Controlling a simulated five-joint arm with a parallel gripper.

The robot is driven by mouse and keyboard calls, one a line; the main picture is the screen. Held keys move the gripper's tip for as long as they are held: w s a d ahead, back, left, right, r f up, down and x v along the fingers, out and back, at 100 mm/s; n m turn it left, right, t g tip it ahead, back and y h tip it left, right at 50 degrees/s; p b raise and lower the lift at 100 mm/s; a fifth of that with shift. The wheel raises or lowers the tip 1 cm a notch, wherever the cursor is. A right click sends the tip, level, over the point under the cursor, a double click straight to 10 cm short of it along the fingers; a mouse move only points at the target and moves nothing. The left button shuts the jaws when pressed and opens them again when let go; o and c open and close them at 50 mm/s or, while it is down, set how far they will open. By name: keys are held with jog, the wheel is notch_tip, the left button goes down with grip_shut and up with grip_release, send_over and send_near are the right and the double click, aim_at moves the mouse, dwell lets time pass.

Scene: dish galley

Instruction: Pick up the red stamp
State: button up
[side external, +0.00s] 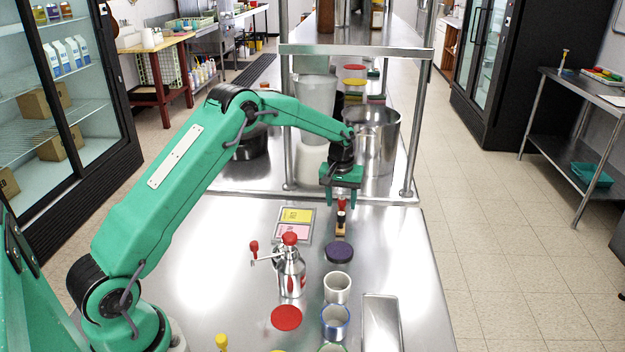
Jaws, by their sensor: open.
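The red stamp (341,205) stands upright on the steel counter in the side external view. It has a red top, a dark middle and a tan base. My green gripper (342,200) points down right above it, with its two fingers apart. The red top shows between or just below the fingertips. Whether the fingers touch it, I cannot tell. Nothing is visibly held.
A grinder (291,272) with red knobs and a tray with yellow and pink pads (279,239) stand to the left. Mugs (337,288) line the front. A steel shelf post (409,160) rises behind, right.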

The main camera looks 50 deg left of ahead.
jog(key=shift+w+f, duration=0.15)
jog(key=shift+f, duration=1.25)
grip_shut()
